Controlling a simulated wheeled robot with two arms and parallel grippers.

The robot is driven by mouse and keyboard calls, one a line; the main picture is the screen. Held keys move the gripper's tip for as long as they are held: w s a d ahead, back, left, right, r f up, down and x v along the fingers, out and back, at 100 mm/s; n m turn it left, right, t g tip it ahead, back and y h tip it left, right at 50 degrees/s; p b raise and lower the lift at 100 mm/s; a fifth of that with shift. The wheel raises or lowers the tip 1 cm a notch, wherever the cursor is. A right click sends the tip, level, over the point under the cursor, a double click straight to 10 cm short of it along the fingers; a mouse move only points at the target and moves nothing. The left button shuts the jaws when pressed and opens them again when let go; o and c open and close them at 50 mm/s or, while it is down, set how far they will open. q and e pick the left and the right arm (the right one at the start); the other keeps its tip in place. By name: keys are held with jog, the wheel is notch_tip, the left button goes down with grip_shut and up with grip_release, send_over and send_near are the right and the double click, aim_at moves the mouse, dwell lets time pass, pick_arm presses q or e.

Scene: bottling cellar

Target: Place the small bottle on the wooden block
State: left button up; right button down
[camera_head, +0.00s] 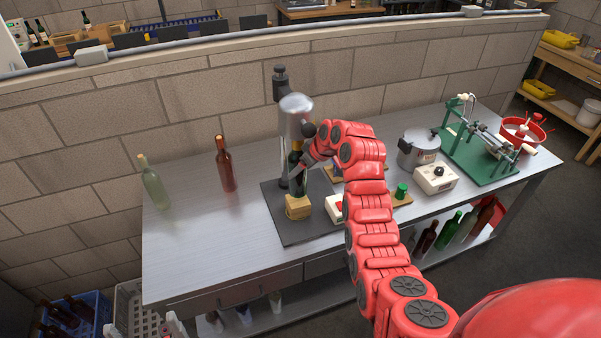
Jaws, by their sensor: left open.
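The wooden block (298,208) sits on a dark base plate (305,233) on the metal table. A small dark green bottle (295,158) stands upright under the silver head of a bench machine (296,114). Its lower end meets the top of the block in the picture, and I cannot tell whether it rests on it or is just behind. My left gripper (300,170) is open beside the bottle, its fingers at the bottle's body; contact is unclear. My red arm hides part of the table to the right. My right gripper is out of view.
A clear bottle (154,186) and a brown bottle (225,166) stand at the left. A white control box (335,208), a pot (418,148), a second white box (436,178) and a green rig (475,155) are at the right. The table's front left is clear.

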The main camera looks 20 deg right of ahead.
aim_at(301, 175)
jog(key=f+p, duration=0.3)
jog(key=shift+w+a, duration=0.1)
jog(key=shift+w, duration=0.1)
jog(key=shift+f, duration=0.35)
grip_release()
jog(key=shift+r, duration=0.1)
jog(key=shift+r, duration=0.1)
